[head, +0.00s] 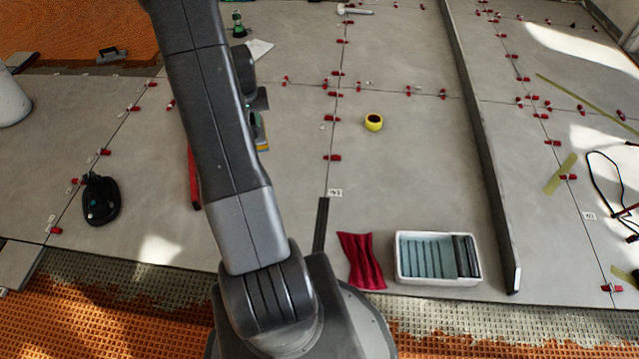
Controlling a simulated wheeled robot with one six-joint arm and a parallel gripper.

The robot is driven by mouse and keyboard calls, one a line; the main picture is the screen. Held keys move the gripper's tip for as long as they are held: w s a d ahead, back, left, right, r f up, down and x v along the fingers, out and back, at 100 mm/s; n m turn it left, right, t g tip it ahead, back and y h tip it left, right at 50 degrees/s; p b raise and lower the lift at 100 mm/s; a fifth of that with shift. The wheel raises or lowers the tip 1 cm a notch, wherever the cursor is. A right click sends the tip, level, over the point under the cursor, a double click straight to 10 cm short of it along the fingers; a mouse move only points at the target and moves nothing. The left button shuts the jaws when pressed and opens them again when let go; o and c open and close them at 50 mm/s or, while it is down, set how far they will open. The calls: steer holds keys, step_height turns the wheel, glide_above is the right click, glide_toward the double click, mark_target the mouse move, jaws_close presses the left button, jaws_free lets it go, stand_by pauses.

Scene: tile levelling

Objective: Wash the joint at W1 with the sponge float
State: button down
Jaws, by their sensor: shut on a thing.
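My arm reaches up and away across the tiles, left of the middle of the head view. My gripper (258,100) shows only in part at the arm's right edge; its fingertips are hidden. Just below it, a small block with a yellow-orange edge, apparently the sponge float (263,144), pokes out from behind the arm, and the gripper seems shut on it. Whether it touches the tile cannot be told. A small label (335,193), hard to read, lies beside a dark stretch of joint (321,225). A second label (589,216), also unclear, lies at the right.
A white wash tray (401,270) with rollers and a red cloth (358,260) lie near my base. A long straightedge (480,140) crosses the right side. A yellow roll (373,121), a black suction cup (100,198) and several red clips lie on the tiles.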

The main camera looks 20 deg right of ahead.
steer(key=d+f+m+b, duration=0.1)
steer(key=d+f+b, duration=0.4)
steer(key=f, duration=1)
steer(key=d+f+m+b, duration=0.1)
steer(key=d+f+b, duration=0.4)
steer(key=d+f, duration=0.5)
steer(key=d+f+m+b, duration=0.2)
steer(key=d+f+b, duration=0.4)
steer(key=f, duration=1.6)
steer(key=shift+w+d+h, duration=0.2)
steer(key=shift+d+h, duration=0.1)
steer(key=shift+d, duration=0.5)
steer(key=shift+f, duration=0.2)
steer(key=shift+f, duration=0.8)
steer(key=shift+f, duration=0.65)
steer(key=shift+s, duration=0.1)
